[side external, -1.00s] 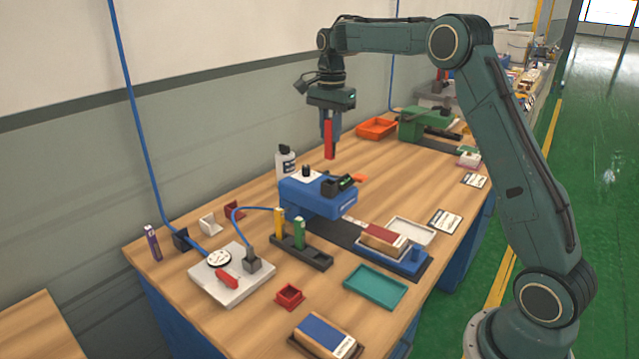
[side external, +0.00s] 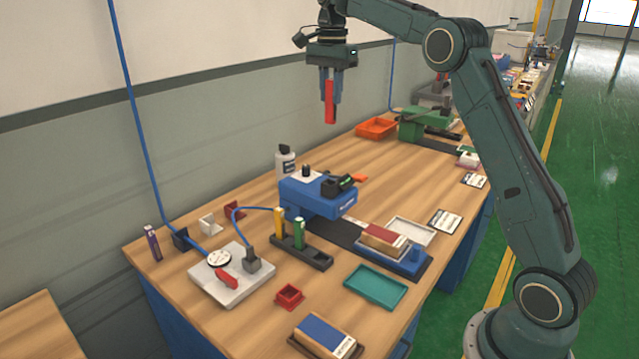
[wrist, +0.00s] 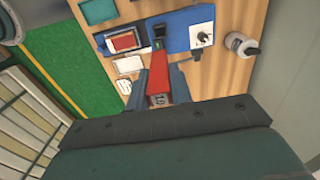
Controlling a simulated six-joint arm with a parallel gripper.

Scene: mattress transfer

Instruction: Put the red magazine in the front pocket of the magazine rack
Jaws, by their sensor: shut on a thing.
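My gripper (side external: 331,92) is shut on the red magazine (side external: 330,106), a slim upright red block, high above the bench. The red magazine also shows between the fingers in the wrist view (wrist: 159,82). The dark magazine rack (side external: 316,258) lies on the bench in the side view, lower and to the left of my gripper. A yellow magazine (side external: 279,223) and a green magazine (side external: 299,233) stand upright in the rack. The rack's end toward the lower right holds no magazine.
A blue press-like machine (side external: 320,199) stands just behind the rack, with a white bottle (side external: 285,164) behind it. A grey block with a blue cable (side external: 231,275) is left of the rack. A teal tray (side external: 375,286) and small red box (side external: 289,296) lie in front.

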